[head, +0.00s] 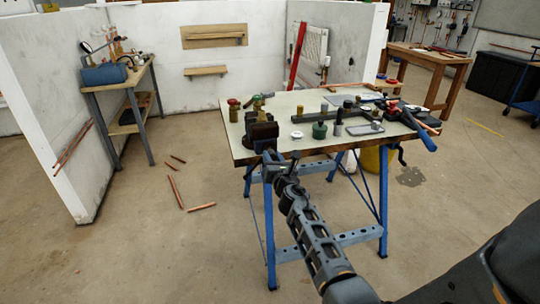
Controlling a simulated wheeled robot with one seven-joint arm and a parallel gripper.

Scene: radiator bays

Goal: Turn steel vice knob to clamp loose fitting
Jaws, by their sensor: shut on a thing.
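A dark vice (261,130) stands at the front left corner of the workbench. A small greenish and brass-coloured fitting (257,102) shows at the top of the vice; whether it sits between the jaws or behind them is too small to tell. My gripper (273,158) is at the front of the vice, just below the bench edge, shut on the vice knob. The knob itself is mostly hidden by my gripper and wrist. My arm reaches up to it from the lower right.
The workbench (285,103) carries a red-and-brass fitting (234,110), a white ring (297,135), a green pot (319,130) and a blue-handled tool (420,132). Its blue trestle legs (270,230) stand beside my arm. Copper pipes (175,191) lie on the floor at left.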

